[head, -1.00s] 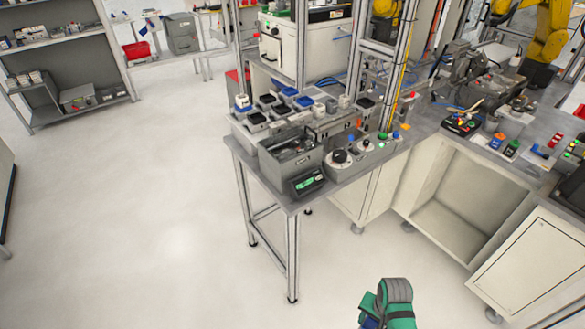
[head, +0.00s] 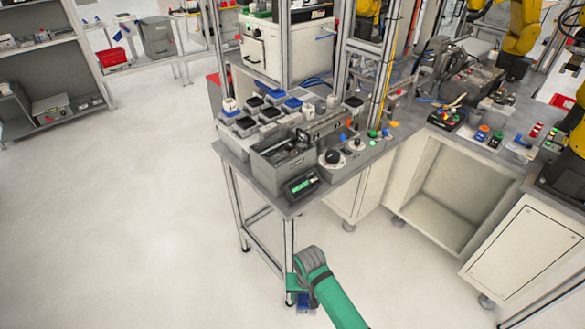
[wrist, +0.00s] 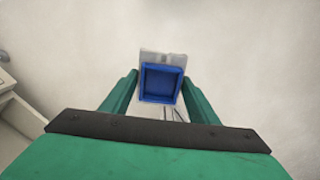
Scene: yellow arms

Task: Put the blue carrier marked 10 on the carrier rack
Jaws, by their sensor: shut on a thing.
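My gripper (wrist: 160,84) is shut on a blue square carrier (wrist: 161,98), seen from above as an open tray between the two green fingers in the wrist view. In the head view my gripper (head: 304,296) hangs low in front of the bench, and only a little of the blue carrier (head: 305,308) shows beneath it. The number on the carrier cannot be read. What looks like the carrier rack (head: 232,143) is a grey stepped stand on the near left part of the bench, holding several blue, black and white-topped pieces.
A grey open box (head: 282,160) and a device with a green display (head: 301,187) stand at the bench's front corner. Upright metal posts (head: 348,75) rise behind. The floor (head: 130,230) at left is clear.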

